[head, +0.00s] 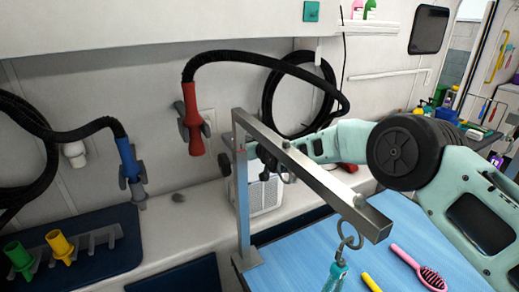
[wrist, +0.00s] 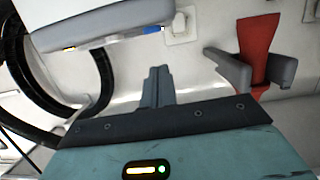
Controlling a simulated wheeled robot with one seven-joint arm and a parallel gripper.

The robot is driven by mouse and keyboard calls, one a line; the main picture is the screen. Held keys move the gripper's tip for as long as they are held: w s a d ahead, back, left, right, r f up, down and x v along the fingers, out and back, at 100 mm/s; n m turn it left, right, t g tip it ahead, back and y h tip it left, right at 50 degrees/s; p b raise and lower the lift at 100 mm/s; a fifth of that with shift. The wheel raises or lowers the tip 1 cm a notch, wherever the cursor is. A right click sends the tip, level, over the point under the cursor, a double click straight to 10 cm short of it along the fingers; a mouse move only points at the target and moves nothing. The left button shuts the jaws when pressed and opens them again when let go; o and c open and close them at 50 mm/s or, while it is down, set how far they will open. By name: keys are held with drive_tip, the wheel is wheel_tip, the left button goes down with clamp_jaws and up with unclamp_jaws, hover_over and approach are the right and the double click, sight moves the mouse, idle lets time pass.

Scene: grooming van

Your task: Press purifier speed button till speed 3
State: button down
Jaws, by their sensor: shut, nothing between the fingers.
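The purifier, a white box with a grilled front (head: 267,194), stands on the ledge by the wall in the head view, partly behind the metal grooming arm. In the wrist view a white and grey body with small blue and yellow marks (wrist: 105,30), probably the purifier, fills the top left. I cannot make out the speed button or a speed reading. My gripper (wrist: 158,72) is shut and empty, its fingertips a little below that body in the picture, with a gap showing. In the head view the grooming arm partly hides my gripper near the purifier's top.
The metal grooming arm (head: 310,172) rises from the blue table (head: 310,250) in front of the purifier. A red dryer nozzle (head: 192,118) hangs left of it; its holder shows close at right in the wrist view (wrist: 232,70). A black hose loops behind. A pink brush (head: 420,268) lies on the table.

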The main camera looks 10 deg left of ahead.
drive_tip(key=b+v, duration=0.2)
drive_tip(key=v, duration=0.5)
drive_tip(key=shift+s+r+b, duration=0.15)
drive_tip(key=shift+r+b, duration=0.1)
drive_tip(key=shift+b, duration=0.15)
drive_tip(key=s+d+m+g+h, duration=0.1)
drive_tip(key=s+d+g+h, duration=0.2)
drive_tip(key=d, duration=0.8)
drive_tip(key=s+d+m+h, duration=0.2)
drive_tip(key=s+d, duration=0.3)
drive_tip(key=d, duration=0.7)
drive_tip(key=s+d+m+g+h, duration=0.1)
drive_tip(key=s+d+g+h, duration=0.3)
drive_tip(key=d, duration=0.7)
drive_tip(key=s+d+f+m+g+h, duration=0.1)
drive_tip(key=s+d+m, duration=0.1)
drive_tip(key=s+d, duration=0.65)
drive_tip(key=s+d+m+g, duration=0.15)
drive_tip(key=s+d, duration=0.35)
drive_tip(key=s, duration=0.7)
drive_tip(key=s+a+n+g+b, duration=0.2)
drive_tip(key=s+a+n, duration=0.5)
drive_tip(key=s+a, duration=0.7)
drive_tip(key=a, duration=0.4)
drive_tip(key=shift+f+y, duration=0.25)
drive_tip(key=shift+y, duration=0.05)
